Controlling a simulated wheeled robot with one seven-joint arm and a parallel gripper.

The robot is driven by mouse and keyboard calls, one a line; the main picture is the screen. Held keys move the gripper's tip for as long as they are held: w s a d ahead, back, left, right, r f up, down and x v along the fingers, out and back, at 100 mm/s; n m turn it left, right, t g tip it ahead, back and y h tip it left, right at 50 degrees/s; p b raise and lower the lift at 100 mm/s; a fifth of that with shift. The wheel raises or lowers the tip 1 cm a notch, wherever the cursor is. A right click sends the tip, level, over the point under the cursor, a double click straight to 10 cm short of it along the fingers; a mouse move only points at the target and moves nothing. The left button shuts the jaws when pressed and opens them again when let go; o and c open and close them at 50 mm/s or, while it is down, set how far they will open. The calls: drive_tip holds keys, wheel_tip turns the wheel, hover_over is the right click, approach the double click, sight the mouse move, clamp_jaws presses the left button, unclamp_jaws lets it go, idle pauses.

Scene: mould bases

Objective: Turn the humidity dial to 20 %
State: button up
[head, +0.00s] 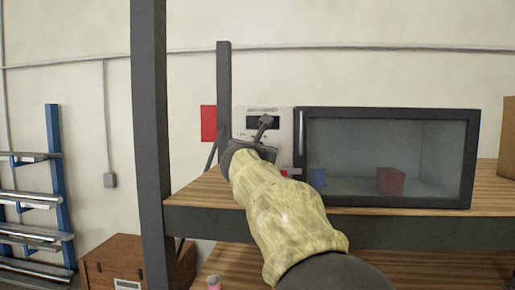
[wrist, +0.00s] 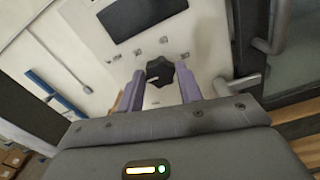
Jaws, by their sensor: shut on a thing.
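The humidity dial (wrist: 184,76) is a dark, lobed knob on the pale control panel of the cabinet, with small marks around it. In the wrist view my gripper (wrist: 174,78) has its two purple fingers on either side of the knob, shut on it. A small light pointer mark shows near the knob; its value is too small to read. In the head view my gripper (head: 263,132) is at the panel (head: 284,116), and my arm and gripper hide the dial. A dark display (wrist: 143,16) sits above the dial; I cannot read it.
The cabinet's glass door (head: 350,145) is closed, with a handle (head: 301,132) close to the right of my gripper. A red box (head: 391,181) and a blue cup (head: 317,178) are inside. A dark shelf post (head: 150,120) stands to the left.

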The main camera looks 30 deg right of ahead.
drive_tip(key=shift+f, duration=0.1)
idle(0.3)
drive_tip(key=o, duration=1)
drive_tip(key=shift+s, duration=0.1)
drive_tip(key=b+v, duration=0.6)
drive_tip(key=v, duration=1.1)
drive_tip(key=shift+a, duration=0.15)
drive_tip(key=shift+s, duration=0.1)
